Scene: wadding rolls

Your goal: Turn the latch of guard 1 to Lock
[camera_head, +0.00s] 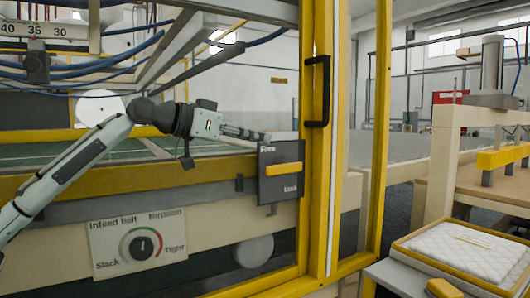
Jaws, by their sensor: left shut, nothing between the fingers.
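The yellow latch bar (285,169) lies nearly level across a dark plate (268,190). The plate reads "Free" at the top and "Lock" at the bottom, and the bar sits between the two words. The plate is beside the yellow guard frame (318,190), which has a black pull handle (317,90). My left gripper (258,136) comes in from the left, shut and empty. Its fingertips are by the plate's upper left edge, above the latch bar and apart from it. Whether they touch the plate's edge is unclear. My right gripper is not in view.
A tension dial panel (108,258) marked "Slack" and "Tight" is below my left arm. A yellow machine rail (120,178) runs behind the arm. A yellow-edged tray with a white quilted pad (465,250) stands at right. Space in front of the plate looks clear.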

